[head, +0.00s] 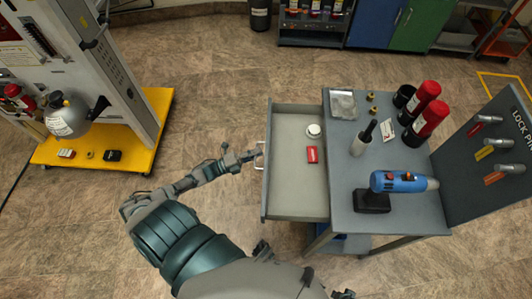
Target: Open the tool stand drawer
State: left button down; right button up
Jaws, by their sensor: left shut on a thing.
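The tool stand (400,212) is a grey table on the right. Its drawer (283,205) is pulled out to the left, and its inside shows. A white round item (313,130) and a small red item (312,155) lie in the drawer. A light handle (260,156) is on the drawer's left front. My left gripper (255,156) is at the handle and shut on it. My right gripper (345,294) shows only in small part at the bottom edge, and its fingers are not clear.
On the stand top are a blue power drill (400,182), red cylinders (420,112) and small parts. An upright panel (490,150) stands at its right. A yellow-based trainer (145,150) is at the left. Floor between is clear.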

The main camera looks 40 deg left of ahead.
pick_arm(q)
jog(key=shift+s+a+f, duration=0.2)
jog(key=shift+s+f, duration=0.15)
jog(key=c, duration=1.4)
grip_release()
jog(key=shift+o, duration=0.8)
jog(key=shift+w+r, duration=0.1)
jog(key=shift+a, duration=0.1)
jog(key=v, duration=1.2)
